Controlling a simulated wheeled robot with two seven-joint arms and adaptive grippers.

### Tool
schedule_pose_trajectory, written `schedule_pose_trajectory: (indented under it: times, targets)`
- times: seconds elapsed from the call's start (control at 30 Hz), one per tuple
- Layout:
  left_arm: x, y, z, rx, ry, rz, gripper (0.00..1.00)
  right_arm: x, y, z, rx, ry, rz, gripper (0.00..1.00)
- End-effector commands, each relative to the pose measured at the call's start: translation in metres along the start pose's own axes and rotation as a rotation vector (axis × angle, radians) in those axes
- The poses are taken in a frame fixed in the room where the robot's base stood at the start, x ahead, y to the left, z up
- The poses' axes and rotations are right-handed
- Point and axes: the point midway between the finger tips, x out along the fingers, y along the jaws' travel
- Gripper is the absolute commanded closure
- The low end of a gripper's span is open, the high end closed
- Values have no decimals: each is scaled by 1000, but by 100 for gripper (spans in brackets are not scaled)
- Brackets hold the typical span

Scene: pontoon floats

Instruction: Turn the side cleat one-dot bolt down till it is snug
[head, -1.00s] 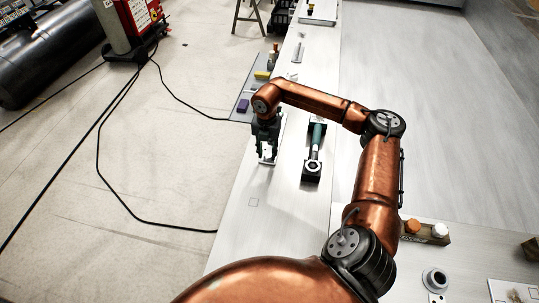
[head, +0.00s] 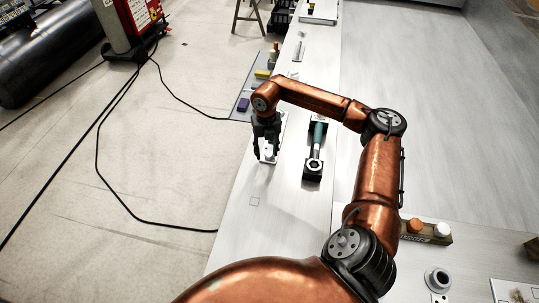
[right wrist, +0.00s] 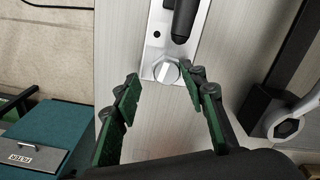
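A pale metal cleat plate (right wrist: 155,52) lies on the light bench; in the head view it shows partly behind my gripper (head: 269,153). A silver bolt head (right wrist: 167,72) with a raised bar across it sits at the plate's near end. I cannot make out any dot mark on it. My right gripper (right wrist: 159,75) is open and points down at the plate, also in the head view (head: 266,155). Its green-padded fingertips stand either side of the bolt head, apart from it, with nothing held. My left gripper is not in view.
A teal-handled wrench (head: 318,136) rests in a black holder (head: 312,171) right of the gripper; its ring end (right wrist: 285,124) shows in the wrist view. A black handle-like part (right wrist: 185,18) stands over the plate's far end. A tray with blocks (head: 243,104) lies farther back.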

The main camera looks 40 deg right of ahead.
Motion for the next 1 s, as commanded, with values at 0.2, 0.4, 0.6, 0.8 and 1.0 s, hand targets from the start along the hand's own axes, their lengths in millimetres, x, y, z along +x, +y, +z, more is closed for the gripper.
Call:
schedule_pose_trajectory:
  times: [0.2, 0.4, 0.6, 0.8, 1.0]
  targets:
    - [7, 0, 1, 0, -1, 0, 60, 1, 1, 0, -312, 0, 1, 62]
    - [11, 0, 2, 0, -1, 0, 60, 0, 1, 0, -546, -1, 1, 62]
    - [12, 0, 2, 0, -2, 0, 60, 0, 1, 0, -642, -1, 1, 62]
    - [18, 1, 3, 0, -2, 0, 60, 1, 0, 0, -909, -1, 0, 62]
    - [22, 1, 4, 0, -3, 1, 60, 1, 1, 0, -1198, -1, 1, 62]
